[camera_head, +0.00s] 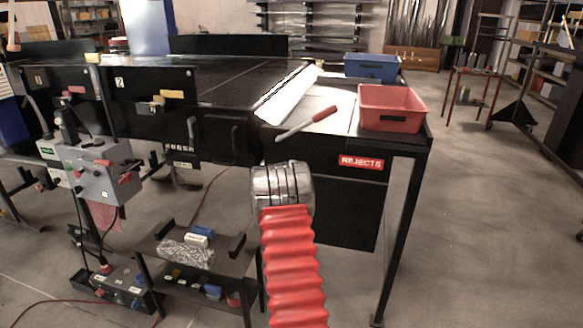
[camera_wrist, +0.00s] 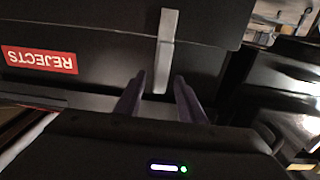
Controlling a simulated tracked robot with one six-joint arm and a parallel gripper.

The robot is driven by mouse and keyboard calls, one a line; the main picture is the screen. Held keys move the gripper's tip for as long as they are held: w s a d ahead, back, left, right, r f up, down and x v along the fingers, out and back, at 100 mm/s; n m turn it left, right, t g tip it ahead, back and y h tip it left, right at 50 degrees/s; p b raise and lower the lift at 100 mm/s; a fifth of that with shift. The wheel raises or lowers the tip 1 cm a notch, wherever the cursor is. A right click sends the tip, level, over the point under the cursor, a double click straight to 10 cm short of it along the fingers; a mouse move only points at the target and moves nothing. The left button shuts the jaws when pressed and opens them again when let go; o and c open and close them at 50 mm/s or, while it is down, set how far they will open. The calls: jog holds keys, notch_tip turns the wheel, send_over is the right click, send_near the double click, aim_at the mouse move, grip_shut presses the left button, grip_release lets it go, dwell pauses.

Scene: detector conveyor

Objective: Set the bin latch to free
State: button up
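The likely bin latch is a grey bar (camera_wrist: 168,28) on a dark panel in the wrist view. It stands nearly upright in the picture and crosses the seam between two dark panels. Its lower end lies between the tips of my gripper (camera_wrist: 160,76), whose two dark fingers are spread apart. I cannot tell whether the fingers touch it. The red REJECTS label (camera_wrist: 40,60) shows upside down at the left. In the head view the black reject bin (camera_head: 345,207) hangs below the table end, under that label (camera_head: 361,163). There my own arm hides the gripper and the bar.
A red tray (camera_head: 391,121) and a blue tray (camera_head: 371,78) stand on the table end, near a pale rod with a red end (camera_head: 321,114). A grey control box (camera_head: 97,171) is at the left. A low shelf (camera_head: 228,262) stands beside my arm.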

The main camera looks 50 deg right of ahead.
jog(key=shift+x, duration=1.25)
jog(key=shift+c, duration=0.4)
grip_shut()
